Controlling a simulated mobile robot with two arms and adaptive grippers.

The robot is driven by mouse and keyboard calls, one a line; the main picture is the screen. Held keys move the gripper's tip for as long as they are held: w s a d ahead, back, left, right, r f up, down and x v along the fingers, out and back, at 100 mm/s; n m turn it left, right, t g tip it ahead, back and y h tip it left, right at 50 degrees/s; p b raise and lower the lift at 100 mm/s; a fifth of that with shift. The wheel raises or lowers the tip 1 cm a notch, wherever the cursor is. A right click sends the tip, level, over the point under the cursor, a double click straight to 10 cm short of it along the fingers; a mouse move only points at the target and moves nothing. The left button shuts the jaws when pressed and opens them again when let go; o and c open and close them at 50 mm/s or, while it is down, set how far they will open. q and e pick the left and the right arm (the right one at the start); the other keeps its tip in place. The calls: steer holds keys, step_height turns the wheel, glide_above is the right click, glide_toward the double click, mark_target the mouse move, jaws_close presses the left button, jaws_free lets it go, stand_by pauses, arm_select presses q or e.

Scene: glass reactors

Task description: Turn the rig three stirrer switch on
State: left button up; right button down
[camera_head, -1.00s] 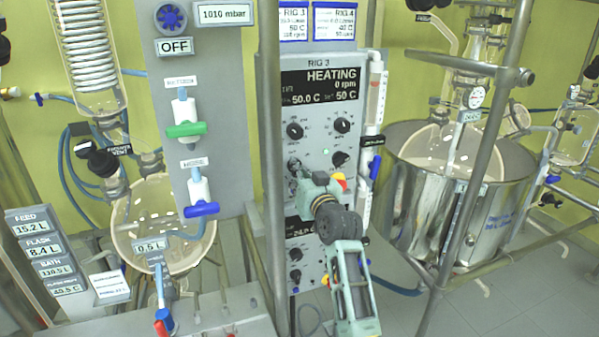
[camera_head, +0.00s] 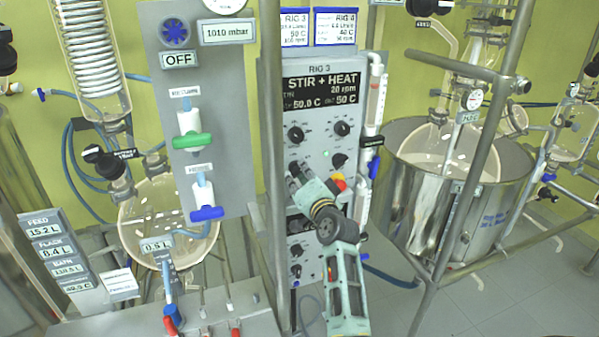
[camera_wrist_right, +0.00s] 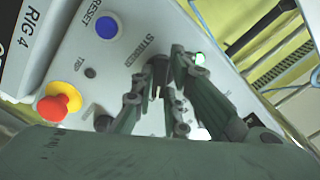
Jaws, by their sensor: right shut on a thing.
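My left gripper is not in view.
A metal post (camera_head: 272,150) runs close along the left of the box. A steel bath (camera_head: 425,215) and slanted frame tubes (camera_head: 480,155) stand to the right. A second box, marked "RIG 4" (camera_wrist_right: 38,35), sits just below. A valve panel (camera_head: 205,120) stands left.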

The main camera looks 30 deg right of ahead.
steer(key=shift+m, duration=0.5)
steer(key=c, duration=1.7)
jaws_free()
steer(key=shift+c, duration=0.2)
steer(key=v, duration=1.2)
